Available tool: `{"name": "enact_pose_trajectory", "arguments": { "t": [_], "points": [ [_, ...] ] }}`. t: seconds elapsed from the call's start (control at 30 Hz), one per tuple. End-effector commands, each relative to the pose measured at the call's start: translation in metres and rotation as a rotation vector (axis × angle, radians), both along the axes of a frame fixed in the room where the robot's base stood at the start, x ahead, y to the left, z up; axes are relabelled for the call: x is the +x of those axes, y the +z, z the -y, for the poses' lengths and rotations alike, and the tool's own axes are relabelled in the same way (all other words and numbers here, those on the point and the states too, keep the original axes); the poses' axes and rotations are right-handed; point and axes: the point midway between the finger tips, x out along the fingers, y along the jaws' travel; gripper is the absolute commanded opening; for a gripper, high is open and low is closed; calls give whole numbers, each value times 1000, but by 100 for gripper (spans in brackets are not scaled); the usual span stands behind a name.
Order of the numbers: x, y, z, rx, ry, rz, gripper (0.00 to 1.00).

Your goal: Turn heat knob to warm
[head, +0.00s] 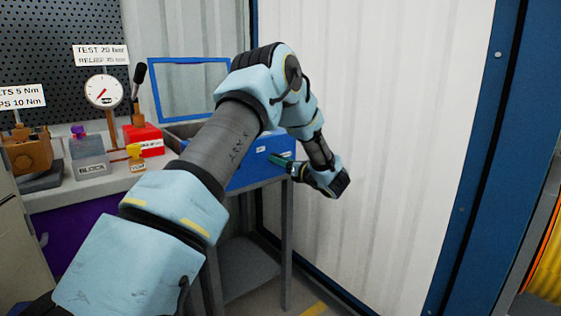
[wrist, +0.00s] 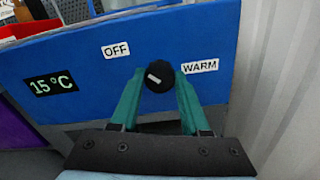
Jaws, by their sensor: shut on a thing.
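The heat knob (wrist: 165,84) is round and black with a short white mark on its face. It sits on the front of a blue box (head: 256,164), which also fills much of the wrist view (wrist: 70,48). The white mark is left of the knob's centre and slants up and left, toward the OFF label (wrist: 116,50). The WARM label (wrist: 200,66) is to the knob's right. My gripper (wrist: 158,76) has its two green fingers shut on the knob, one on each side. In the head view my gripper (head: 281,160) is at the box front; the knob itself cannot be made out there.
A display (wrist: 54,86) on the box reads 15 °C. The box stands on a grey bench, with its blue-framed lid (head: 190,60) raised. A corrugated white wall (head: 390,120) is close on the right. A red block (head: 143,140) and gauge (head: 103,91) stand left.

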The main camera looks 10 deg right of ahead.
Motion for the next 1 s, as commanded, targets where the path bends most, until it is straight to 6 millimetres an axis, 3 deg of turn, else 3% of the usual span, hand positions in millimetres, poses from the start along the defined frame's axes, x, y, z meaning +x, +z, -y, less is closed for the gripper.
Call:
{"name": "enact_pose_trajectory", "arguments": {
  "t": [0.03,0.27,0.67,1.0],
  "points": [
    [0,0,0,0,0,0,26],
    [0,0,0,0,1,0,1],
    [0,-1,0,34,0,-16,0],
    [0,-3,1,236,-1,-110,0]
  ]
}}
